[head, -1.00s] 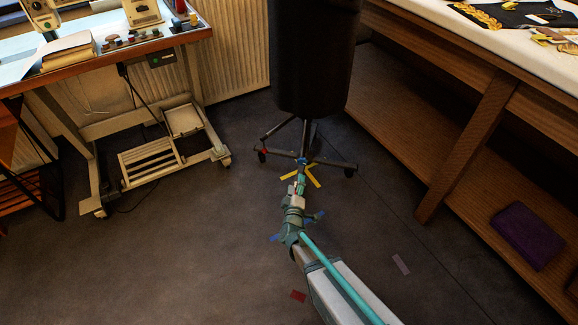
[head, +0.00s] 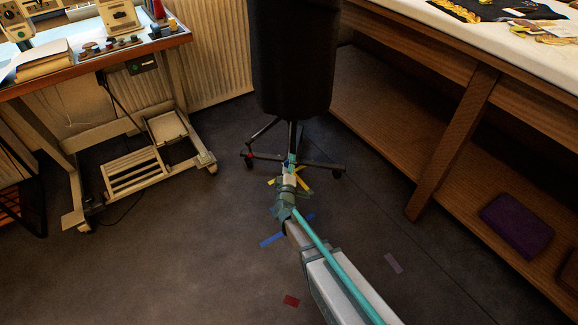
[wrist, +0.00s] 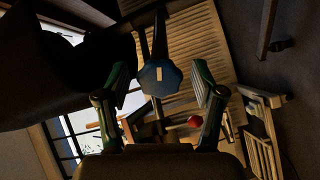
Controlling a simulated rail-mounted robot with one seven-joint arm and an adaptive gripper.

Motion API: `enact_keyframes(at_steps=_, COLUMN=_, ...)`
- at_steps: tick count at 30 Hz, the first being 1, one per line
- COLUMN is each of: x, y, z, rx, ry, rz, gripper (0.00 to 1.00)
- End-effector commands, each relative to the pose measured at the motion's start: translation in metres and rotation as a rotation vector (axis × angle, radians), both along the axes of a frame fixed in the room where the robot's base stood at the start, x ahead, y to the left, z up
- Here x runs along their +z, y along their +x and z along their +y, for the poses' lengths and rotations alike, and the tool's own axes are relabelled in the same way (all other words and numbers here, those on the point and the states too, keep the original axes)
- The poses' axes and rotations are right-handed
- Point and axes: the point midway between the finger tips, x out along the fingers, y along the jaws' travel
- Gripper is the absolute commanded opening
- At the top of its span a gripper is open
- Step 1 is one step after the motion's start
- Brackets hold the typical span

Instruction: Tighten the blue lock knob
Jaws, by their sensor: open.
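The blue lock knob (wrist: 160,75) is an angular blue piece with a pale mark on its face, at the upper middle of the wrist view, on the post of the stand. My gripper (wrist: 160,70) is open, with one finger on each side of the knob and a visible gap on both sides. I cannot tell how deep the fingers reach. In the head view my gripper (head: 291,163) is low at the foot of the black dress form (head: 293,60), and the knob is largely hidden there. A red knob (wrist: 195,121) also shows between the fingers, lower down.
The form's wheeled legs (head: 325,166) spread around my gripper. A sewing table (head: 120,55) with a pedal frame (head: 140,172) stands left. A wooden workbench (head: 450,140) with a purple box (head: 516,224) on its shelf stands right. The floor between is mostly clear.

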Motion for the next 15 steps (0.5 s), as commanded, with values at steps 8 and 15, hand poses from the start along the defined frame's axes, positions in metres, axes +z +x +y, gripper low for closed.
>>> enact_keyframes(at_steps=8, x=0.0002, y=0.0045, z=-0.0002, rx=0.0, ry=0.0, rz=0.0, gripper=0.68)
enact_keyframes(at_steps=15, x=0.0002, y=0.0044, z=-0.0001, rx=0.0, ry=0.0, rz=0.0, gripper=0.43)
